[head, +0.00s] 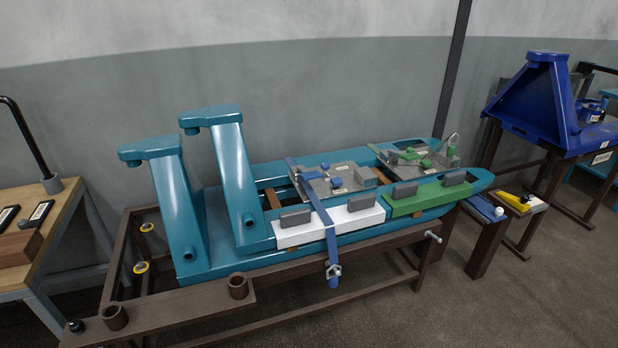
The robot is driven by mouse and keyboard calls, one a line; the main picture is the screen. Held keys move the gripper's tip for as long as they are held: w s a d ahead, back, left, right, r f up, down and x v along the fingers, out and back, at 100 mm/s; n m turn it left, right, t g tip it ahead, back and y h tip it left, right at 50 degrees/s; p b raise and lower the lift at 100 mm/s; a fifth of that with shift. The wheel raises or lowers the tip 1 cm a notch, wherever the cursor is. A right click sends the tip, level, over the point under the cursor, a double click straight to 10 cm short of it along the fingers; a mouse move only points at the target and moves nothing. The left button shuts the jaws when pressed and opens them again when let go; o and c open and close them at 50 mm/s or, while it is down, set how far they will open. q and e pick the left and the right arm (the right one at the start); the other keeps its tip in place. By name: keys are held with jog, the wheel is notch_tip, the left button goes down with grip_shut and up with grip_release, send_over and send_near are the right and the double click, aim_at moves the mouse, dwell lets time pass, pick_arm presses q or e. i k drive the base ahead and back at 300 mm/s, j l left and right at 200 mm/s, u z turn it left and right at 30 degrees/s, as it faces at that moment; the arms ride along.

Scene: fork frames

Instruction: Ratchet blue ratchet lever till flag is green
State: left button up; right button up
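A blue strap (318,205) runs over a grey metal plate and down across a white block on the teal fork frame. At its lower front end hangs a blue lever-like piece (334,281) with a small metal ratchet fitting (333,269), in front of the brown stand's front rail. I cannot tell the lever's exact angle. No flag can be clearly made out. Neither of my grippers is in view.
The teal fork frame (230,180) lies on a brown stand (180,303). A green block (430,196) sits right of the white block (330,222). A wooden table (62,215) stands left, a dark blue frame (540,100) right. Floor at front right is clear.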

aim_at(306, 174)
jog(key=i+l+u, duration=0.35)
jog(key=i, duration=0.2)
jog(key=i+l+u, duration=0.75)
jog(key=i+l, duration=0.15)
